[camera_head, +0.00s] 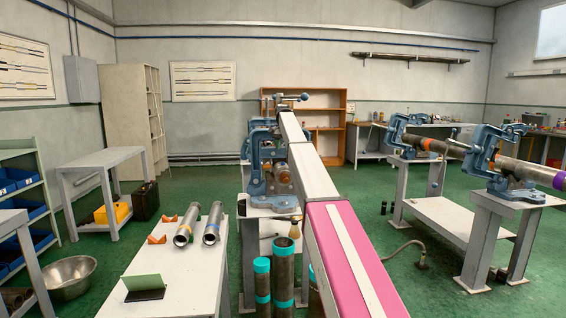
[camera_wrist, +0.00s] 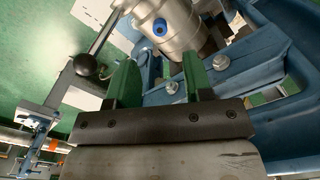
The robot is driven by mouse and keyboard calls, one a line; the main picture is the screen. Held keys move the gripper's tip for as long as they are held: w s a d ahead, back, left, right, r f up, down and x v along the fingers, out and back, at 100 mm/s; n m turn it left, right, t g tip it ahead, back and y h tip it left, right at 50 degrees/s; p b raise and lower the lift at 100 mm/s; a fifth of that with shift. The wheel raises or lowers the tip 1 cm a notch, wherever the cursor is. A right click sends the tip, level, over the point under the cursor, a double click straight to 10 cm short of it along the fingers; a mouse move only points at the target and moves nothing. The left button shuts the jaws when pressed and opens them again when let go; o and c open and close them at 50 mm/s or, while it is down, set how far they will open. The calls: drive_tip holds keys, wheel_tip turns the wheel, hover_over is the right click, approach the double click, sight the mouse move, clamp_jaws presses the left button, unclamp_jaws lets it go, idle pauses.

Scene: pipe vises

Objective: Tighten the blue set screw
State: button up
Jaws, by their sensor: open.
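The blue set screw (camera_wrist: 160,27) shows in the wrist view as a round blue cap on a silver metal fitting (camera_wrist: 183,25). My gripper (camera_wrist: 158,68) has two green fingers set wide apart, with nothing seen between them. The screw lies beyond the fingertips, roughly in line with the gap, and is not touched. The blue vise frame (camera_wrist: 265,50) is close by the right finger. In the head view the nearest blue vise (camera_head: 257,185) stands on a stand at the centre, with my arm reaching toward it. The screw and my fingers cannot be made out there.
A lever with a black ball knob (camera_wrist: 86,65) is close to the left finger. In the head view, a white bench (camera_head: 180,280) holds two pipes (camera_head: 187,225) at left. Upright teal-banded pipes (camera_head: 284,270) stand below my arm. More vises (camera_head: 490,160) hold a long pipe at right.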

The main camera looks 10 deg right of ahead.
sight(283, 164)
drive_tip(key=n, duration=1)
drive_tip(key=shift+f, duration=3.85)
clamp_jaws()
